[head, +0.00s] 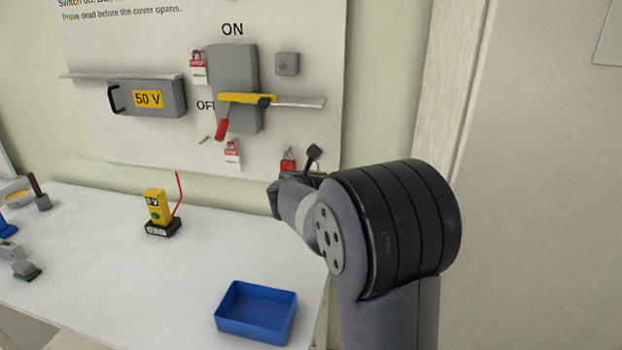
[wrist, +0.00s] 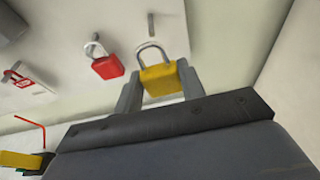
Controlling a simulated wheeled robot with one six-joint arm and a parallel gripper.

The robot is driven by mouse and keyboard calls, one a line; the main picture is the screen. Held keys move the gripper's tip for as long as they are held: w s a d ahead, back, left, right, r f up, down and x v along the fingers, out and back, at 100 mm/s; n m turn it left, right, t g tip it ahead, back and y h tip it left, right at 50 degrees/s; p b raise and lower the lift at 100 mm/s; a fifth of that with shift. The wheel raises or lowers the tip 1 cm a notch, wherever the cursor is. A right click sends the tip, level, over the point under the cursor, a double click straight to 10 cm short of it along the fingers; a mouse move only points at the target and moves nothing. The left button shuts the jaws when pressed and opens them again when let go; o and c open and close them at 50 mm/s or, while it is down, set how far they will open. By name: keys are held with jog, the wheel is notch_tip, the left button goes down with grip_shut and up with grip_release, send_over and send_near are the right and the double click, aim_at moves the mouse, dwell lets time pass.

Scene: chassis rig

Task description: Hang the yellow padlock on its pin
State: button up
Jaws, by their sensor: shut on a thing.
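The yellow padlock (wrist: 160,80) sits between the two fingers of my gripper (wrist: 159,88) in the wrist view, with its steel shackle upward and shut on nothing that I can see. A small thin peg (wrist: 151,23), which looks like a pin, stands out from the white board just above the shackle; a gap shows between them. In the head view my arm hides most of the gripper and the padlock. A red padlock (wrist: 107,66) hangs left of the yellow one; it also shows in the head view (head: 287,166).
The white board (head: 120,50) carries a switch with a yellow and red handle (head: 221,128), a 50 V box (head: 170,98) and red-and-white tags (head: 232,154). A blue tray (head: 257,334) and a yellow tester (head: 157,207) stand on the bench below.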

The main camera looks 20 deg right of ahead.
jog(key=shift+w+d+p, duration=0.45)
jog(key=shift+w+d, duration=0.2)
jog(key=shift+w, duration=0.3)
jog(key=shift+w+d+p, duration=0.4)
jog(key=shift+w+d, duration=0.25)
jog(key=shift+w, duration=0.25)
jog(key=shift+w+d+p, duration=0.45)
jog(key=shift+w+d, duration=0.2)
jog(key=shift+w, duration=0.3)
jog(key=s+a+b, duration=0.2)
jog(key=s+a, duration=0.3)
jog(key=s, duration=0.2)
jog(key=shift+s+r+b, duration=0.15)
jog(key=shift+s+b, duration=0.1)
jog(key=shift+b, duration=0.05)
jog(key=shift+a, duration=0.1)
dwell(0.5)
jog(key=a+r+n+t+y+p, duration=0.1)
jog(key=a+r+p, duration=0.2)
jog(key=r+p, duration=0.35)
jog(key=a+r+n+y+p, duration=0.1)
jog(key=a+r+p, duration=0.25)
jog(key=r, duration=0.55)
jog(key=a+r+n+t+y+p, duration=0.1)
jog(key=a+r+p, duration=0.2)
jog(key=r+p, duration=0.35)
jog(key=w+d, duration=0.5)
jog(key=w, duration=0.3)
jog(key=shift+w+d+r, duration=0.15)
jog(key=shift+d, duration=0.05)
